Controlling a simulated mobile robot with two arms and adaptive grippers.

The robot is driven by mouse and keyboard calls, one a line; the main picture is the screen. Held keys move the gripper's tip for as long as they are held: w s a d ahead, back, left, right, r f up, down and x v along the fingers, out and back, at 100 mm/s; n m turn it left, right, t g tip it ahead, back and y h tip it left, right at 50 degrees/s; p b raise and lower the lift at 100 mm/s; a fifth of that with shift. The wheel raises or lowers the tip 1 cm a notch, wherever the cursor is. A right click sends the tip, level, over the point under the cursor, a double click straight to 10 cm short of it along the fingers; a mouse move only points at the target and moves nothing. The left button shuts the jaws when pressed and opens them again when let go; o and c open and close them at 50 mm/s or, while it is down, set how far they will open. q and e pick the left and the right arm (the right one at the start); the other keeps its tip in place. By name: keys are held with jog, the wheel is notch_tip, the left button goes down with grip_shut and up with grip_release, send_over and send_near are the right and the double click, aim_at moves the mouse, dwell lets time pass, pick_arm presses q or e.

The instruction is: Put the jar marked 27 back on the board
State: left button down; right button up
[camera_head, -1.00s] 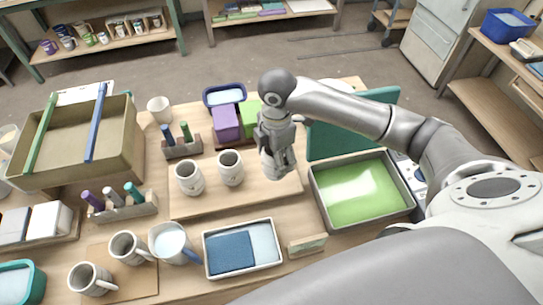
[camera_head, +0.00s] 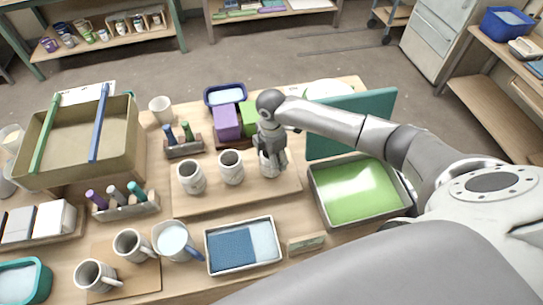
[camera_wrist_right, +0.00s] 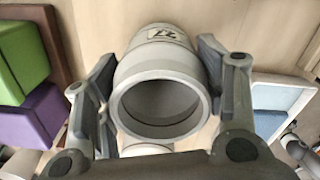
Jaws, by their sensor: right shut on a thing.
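The jar marked 27 (camera_wrist_right: 157,58) is grey-white, with its open mouth toward the right wrist camera and a 27 label on its side. In the head view it (camera_head: 269,168) is upright at the right end of the wooden board (camera_head: 236,197), partly hidden by the fingers. Its base looks at board level; contact is hard to tell. My right gripper (camera_head: 270,152) is above and around it, shut on the jar, with a finger on each side in the wrist view. Two similar jars, one left (camera_head: 191,177) and one middle (camera_head: 231,167), stand on the board. My left gripper is out of view.
A grey tray with a green inside (camera_head: 356,193) lies right of the board. Purple (camera_head: 227,122) and green (camera_head: 250,117) blocks stand behind it. A tray with blue cloth (camera_head: 242,247) and a small sign (camera_head: 306,243) are in front. Mugs stand at front left.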

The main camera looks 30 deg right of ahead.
jog(key=o, duration=1.3)
jog(key=shift+f, duration=0.15)
jog(key=shift+c, duration=0.2)
notch_tip(320, 180, up, 12)
jog(key=b, duration=0.2)
jog(key=shift+r, duration=0.2)
